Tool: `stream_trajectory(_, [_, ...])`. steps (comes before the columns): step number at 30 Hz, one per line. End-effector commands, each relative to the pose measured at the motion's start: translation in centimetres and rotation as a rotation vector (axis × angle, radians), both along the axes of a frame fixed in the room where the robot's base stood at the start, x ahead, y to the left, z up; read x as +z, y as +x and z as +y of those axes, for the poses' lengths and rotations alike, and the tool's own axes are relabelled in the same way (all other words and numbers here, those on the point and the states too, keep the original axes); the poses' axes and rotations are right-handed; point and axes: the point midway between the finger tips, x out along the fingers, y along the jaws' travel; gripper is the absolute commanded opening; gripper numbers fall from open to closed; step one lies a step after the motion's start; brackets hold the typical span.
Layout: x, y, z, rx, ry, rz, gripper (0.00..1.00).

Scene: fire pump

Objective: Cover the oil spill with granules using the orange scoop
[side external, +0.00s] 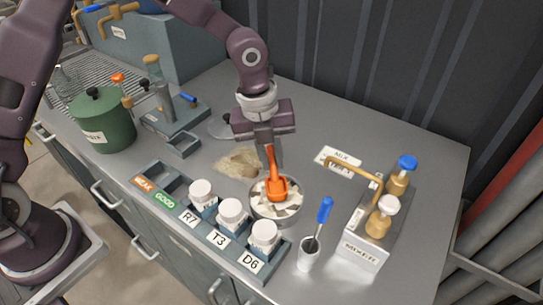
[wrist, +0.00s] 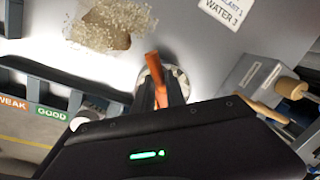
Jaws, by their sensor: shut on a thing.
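My gripper (side external: 267,146) is shut on the upright handle of the orange scoop (side external: 275,187). The scoop's head is down at a round metal bowl (side external: 251,208) of pale, chunky granules; whether it touches them I cannot tell. In the wrist view the orange handle (wrist: 153,70) shows between the fingers, with the bowl mostly hidden behind them. The oil spill (side external: 238,162) lies on the bench just left of the bowl. In the wrist view it is a brown patch (wrist: 113,40) with pale granules scattered over much of it and a bare brown area still showing.
A rack with white-capped jars (side external: 231,211) labelled R7, T3 and D6 stands in front of the bowl. A cup with a blue-handled tool (side external: 310,256) and the mixer (side external: 367,240) stand right. A green pot (side external: 103,120) is left.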

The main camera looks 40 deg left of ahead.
Motion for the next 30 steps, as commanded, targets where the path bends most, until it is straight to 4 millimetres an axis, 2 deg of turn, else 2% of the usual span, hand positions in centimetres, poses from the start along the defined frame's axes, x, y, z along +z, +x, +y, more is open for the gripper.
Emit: stream_trajectory(30, [-0.92, 0.02, 0.01, 0.000, 0.000, 0.000, 0.00])
